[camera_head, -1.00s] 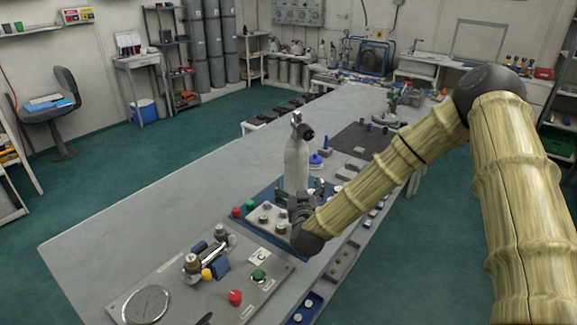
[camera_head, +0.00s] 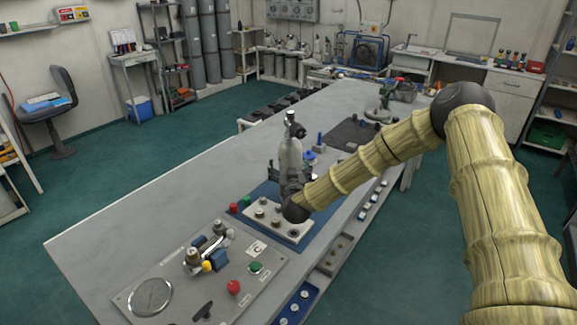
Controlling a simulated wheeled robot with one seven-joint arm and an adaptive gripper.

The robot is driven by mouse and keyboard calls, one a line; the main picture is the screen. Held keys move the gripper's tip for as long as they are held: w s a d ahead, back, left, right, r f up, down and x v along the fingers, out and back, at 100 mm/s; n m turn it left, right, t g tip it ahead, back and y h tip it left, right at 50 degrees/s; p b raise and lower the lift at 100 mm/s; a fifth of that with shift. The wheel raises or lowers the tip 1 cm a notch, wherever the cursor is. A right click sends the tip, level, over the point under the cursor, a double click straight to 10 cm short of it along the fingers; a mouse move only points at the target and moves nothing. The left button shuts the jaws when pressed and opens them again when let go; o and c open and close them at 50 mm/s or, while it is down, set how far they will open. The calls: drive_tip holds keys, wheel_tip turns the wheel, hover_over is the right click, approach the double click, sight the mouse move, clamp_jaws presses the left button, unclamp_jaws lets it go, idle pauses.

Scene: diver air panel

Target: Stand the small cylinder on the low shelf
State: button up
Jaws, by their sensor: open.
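The small cylinder (camera_head: 290,158) is pale grey with a dark valve on top. It stands upright on the long grey bench, at the far part of a blue mat (camera_head: 325,222). My gripper (camera_head: 289,182) is at the cylinder's lower part, on the near side, and covers its base. The fingers are small and dark here. They are open, and I cannot tell whether they touch the cylinder. Which surface is the low shelf is not clear; a low rack with several grey cylinders (camera_head: 279,66) stands at the back wall.
A control panel (camera_head: 180,295) with a gauge and red and green knobs lies at the bench's near end. A grey plate with knobs (camera_head: 283,228) sits close under my wrist. The bench's left side (camera_head: 150,205) is clear, with open green floor beyond.

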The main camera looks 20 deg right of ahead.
drive_tip(key=shift+s+d+r, duration=0.1)
drive_tip(key=shift+s+r, duration=0.2)
drive_tip(key=shift+r, duration=0.2)
drive_tip(key=shift+w+f, duration=0.5)
drive_tip(key=shift+f, duration=0.05)
drive_tip(key=shift+w+f, duration=0.1)
drive_tip(key=c, duration=0.4)
drive_tip(key=shift+s+r, duration=0.3)
drive_tip(key=c, duration=0.7)
drive_tip(key=shift+w, duration=0.1)
drive_tip(key=c, duration=1)
drive_tip(key=shift+w, duration=0.1)
clamp_jaws()
drive_tip(key=shift+r, duration=0.15)
